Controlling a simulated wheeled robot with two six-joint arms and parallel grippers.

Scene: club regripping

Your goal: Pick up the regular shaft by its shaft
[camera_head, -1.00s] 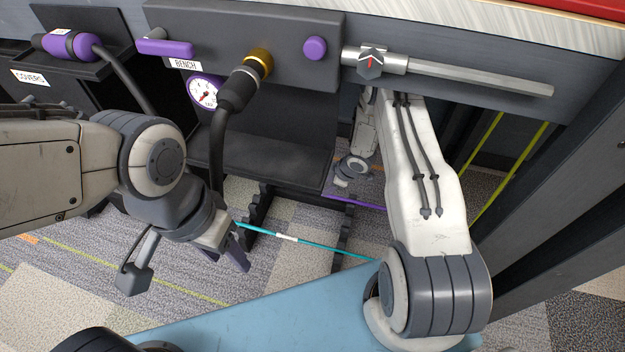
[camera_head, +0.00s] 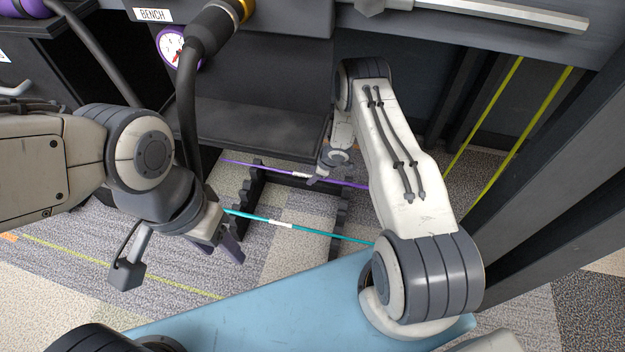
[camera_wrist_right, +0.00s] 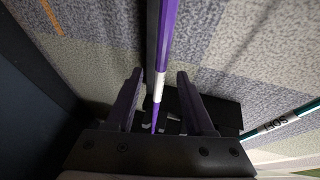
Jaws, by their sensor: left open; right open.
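A purple shaft (camera_head: 255,168) with a white label lies across a dark notched rack near the floor in the head view. A teal shaft (camera_head: 320,232) with a white label lies nearer, across the same rack. Its label in the right wrist view seems to read SOFT; the purple one's label is not readable. My right gripper (camera_head: 317,181) is at the purple shaft. In the right wrist view its fingers (camera_wrist_right: 158,92) are open, with the purple shaft (camera_wrist_right: 165,42) running between them. My left gripper (camera_head: 236,250) is open and empty, near the teal shaft's left end.
The dark notched rack (camera_head: 250,192) stands on the patterned carpet. A dark bench (camera_head: 260,125) with a hanging hose (camera_head: 187,120) and a gauge (camera_head: 172,46) is behind it. Dark frame posts (camera_head: 545,190) stand at the right.

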